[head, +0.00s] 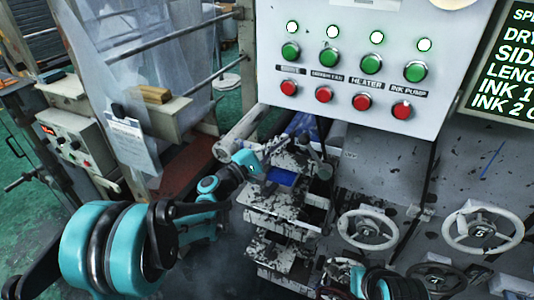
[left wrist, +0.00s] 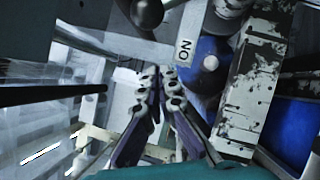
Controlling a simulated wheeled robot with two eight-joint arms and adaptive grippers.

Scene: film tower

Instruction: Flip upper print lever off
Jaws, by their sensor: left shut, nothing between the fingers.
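My left gripper (head: 273,147) reaches in from the left to the top of the worn print tower (head: 290,196). In the left wrist view its two fingers (left wrist: 160,72) are together with nothing between them. A dark ball knob on a short rod (left wrist: 147,12), which looks like the print lever, is just beyond the fingertips and apart from them. An upside-down ON label (left wrist: 184,50) sits right of the fingers. In the head view a grey knobbed lever (head: 325,170) shows right of the gripper; I cannot tell whether it is the same one.
A control panel (head: 350,80) with green and red buttons hangs above the tower. White handwheels (head: 367,230) are at lower right. A blue roller end (left wrist: 210,62) and a worn metal bar (left wrist: 252,85) stand close right of the fingers. A clipboard (head: 131,142) hangs at left.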

